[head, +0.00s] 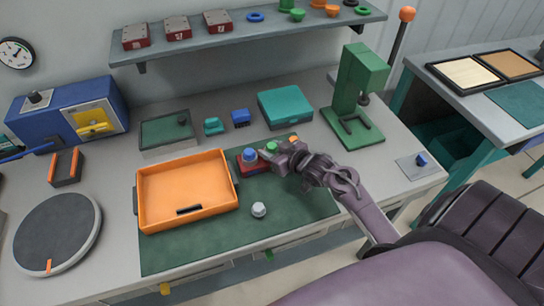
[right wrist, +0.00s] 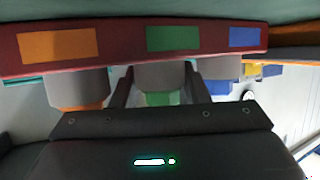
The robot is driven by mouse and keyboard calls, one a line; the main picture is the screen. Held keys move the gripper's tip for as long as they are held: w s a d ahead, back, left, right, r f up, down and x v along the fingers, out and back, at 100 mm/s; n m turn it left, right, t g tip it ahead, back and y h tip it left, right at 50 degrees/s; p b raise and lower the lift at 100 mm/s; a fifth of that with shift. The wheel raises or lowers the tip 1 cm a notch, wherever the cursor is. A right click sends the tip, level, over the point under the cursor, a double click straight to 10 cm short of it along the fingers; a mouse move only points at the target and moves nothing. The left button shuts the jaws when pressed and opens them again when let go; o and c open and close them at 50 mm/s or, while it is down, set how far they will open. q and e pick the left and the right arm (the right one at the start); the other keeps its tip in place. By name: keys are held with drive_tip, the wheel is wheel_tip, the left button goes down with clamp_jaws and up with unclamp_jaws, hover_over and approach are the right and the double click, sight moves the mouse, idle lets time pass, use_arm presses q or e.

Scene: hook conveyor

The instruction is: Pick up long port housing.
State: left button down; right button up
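A red rack (head: 240,168) stands on the green mat, with a blue-topped housing (head: 250,155), a green-topped one (head: 272,146) and an orange-topped one (head: 293,139). Which is the long port housing I cannot tell. My right gripper (head: 270,154) is at the rack. In the right wrist view its two fingers (right wrist: 158,85) stand on either side of the grey body of the green-topped housing (right wrist: 160,75); whether they press on it is unclear. The orange-topped housing (right wrist: 78,85) is beside it.
An orange tray (head: 143,205) sits left of the rack on the green mat (head: 165,255). A small grey part (head: 259,209) stands in front. A green press (head: 356,80) stands to the right, a teal box (head: 285,107) behind. A shelf (head: 250,33) runs above.

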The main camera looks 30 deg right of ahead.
use_arm(q)
drive_tip(key=shift+s, duration=0.5)
use_arm(e)
clamp_jaws()
drive_tip(key=shift+w+d+r, duration=0.1)
drive_tip(key=shift+w+r, duration=0.1)
drive_tip(key=shift+r, duration=0.15)
